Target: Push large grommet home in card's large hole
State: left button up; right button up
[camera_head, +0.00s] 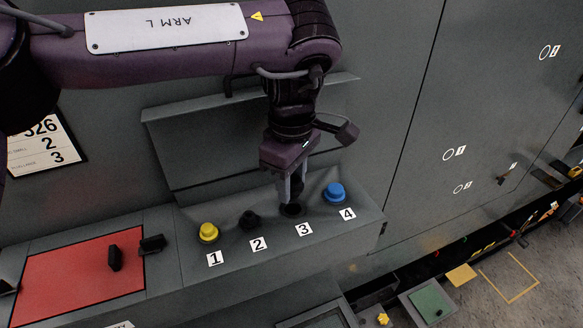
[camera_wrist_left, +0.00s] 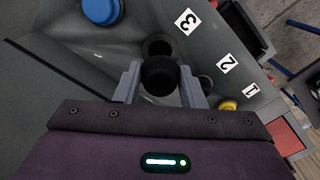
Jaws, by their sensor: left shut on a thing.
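In the wrist view a black grommet (camera_wrist_left: 160,78) sits between the two grey fingers of my left gripper (camera_wrist_left: 160,88), which is shut on it. In the head view my left gripper (camera_head: 291,190) points down at position 3, where a dark round shape (camera_head: 291,210) shows below the fingers. Whether the grommet touches the hole's rim I cannot tell. The card (camera_head: 45,140) on the wall at left shows 326, 2 and 3; my arm partly covers it. My right gripper is not in view.
The grey ledge (camera_head: 275,255) has a yellow plug (camera_head: 208,232) at 1, a black piece (camera_head: 249,220) at 2 and a blue plug (camera_head: 335,193) at 4.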

pick_arm(q)
jog(key=shift+f, duration=1.1)
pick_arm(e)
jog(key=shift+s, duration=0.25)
pick_arm(q)
jog(key=shift+d, duration=0.1)
jog(key=shift+f, duration=1.2)
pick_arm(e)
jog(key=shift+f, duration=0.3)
pick_arm(q)
jog(key=o, duration=1)
jog(key=shift+s, duration=0.1)
